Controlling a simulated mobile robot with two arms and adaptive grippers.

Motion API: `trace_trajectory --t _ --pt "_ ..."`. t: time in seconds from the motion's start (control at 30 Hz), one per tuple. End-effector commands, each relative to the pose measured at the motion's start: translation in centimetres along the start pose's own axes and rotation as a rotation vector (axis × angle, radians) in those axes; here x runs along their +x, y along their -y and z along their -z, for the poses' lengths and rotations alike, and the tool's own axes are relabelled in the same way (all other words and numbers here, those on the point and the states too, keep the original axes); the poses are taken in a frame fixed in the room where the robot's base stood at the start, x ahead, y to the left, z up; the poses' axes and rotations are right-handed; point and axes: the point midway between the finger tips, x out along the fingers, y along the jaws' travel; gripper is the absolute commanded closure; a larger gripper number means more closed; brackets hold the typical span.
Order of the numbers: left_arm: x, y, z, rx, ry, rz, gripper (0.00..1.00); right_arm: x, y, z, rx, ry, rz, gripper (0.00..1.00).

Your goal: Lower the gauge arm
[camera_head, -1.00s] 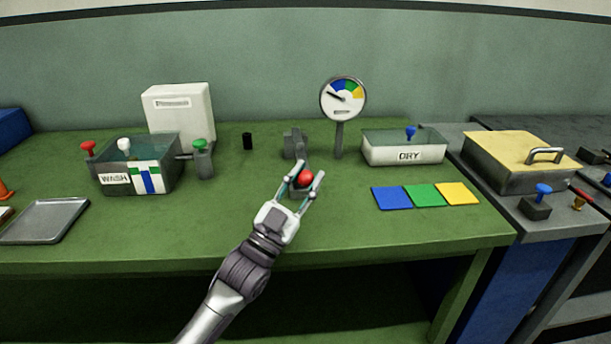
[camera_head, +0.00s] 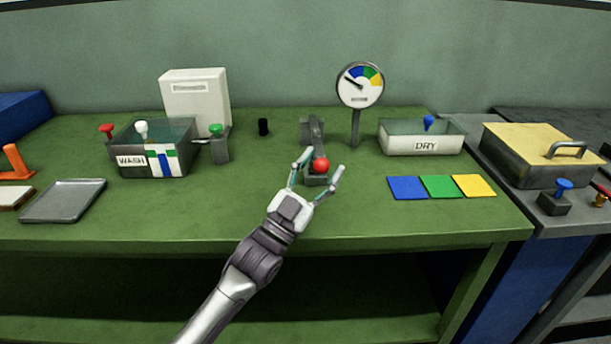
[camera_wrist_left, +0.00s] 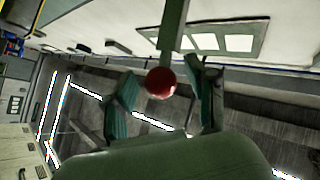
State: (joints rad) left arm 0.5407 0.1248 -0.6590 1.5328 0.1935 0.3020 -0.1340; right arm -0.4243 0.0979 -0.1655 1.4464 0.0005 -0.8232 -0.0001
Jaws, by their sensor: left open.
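The gauge arm (camera_head: 317,132) is a grey lever hinged on a grey stand, left of the round gauge (camera_head: 360,85). It slopes down toward me and ends in a red ball knob (camera_head: 321,165), close above a small dark block on the green bench. My left gripper (camera_head: 320,164) is open, its fingers spread on both sides of the knob. In the left wrist view the knob (camera_wrist_left: 160,82) sits between the fingers with a gap on each side, and the arm (camera_wrist_left: 173,25) runs up from it. My right gripper is out of view.
The wash tank (camera_head: 178,160) and a metal tray (camera_head: 65,201) stand to the left. The dry tray (camera_head: 419,148) and blue, green and yellow tiles (camera_head: 440,187) are to the right. The bench front around my arm is clear.

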Motion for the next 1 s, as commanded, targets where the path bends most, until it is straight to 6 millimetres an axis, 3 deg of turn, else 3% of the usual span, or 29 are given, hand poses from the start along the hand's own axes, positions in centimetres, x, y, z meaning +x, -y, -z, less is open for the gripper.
trace_trajectory --t 0.07,0.4,0.6,1.0 --pt "-1.1 -0.1 -0.3 -0.001 0.006 0.0 0.43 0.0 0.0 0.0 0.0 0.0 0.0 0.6" --pt "-7.2 1.6 3.7 0.0 0.006 -0.001 0.43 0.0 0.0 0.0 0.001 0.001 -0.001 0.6" --pt "-9.8 2.4 5.5 0.0 0.004 0.0 0.43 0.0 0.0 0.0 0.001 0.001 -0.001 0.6" --pt "-10.7 2.7 6.2 -0.001 0.002 0.0 0.43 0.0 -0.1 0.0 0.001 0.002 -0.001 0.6"
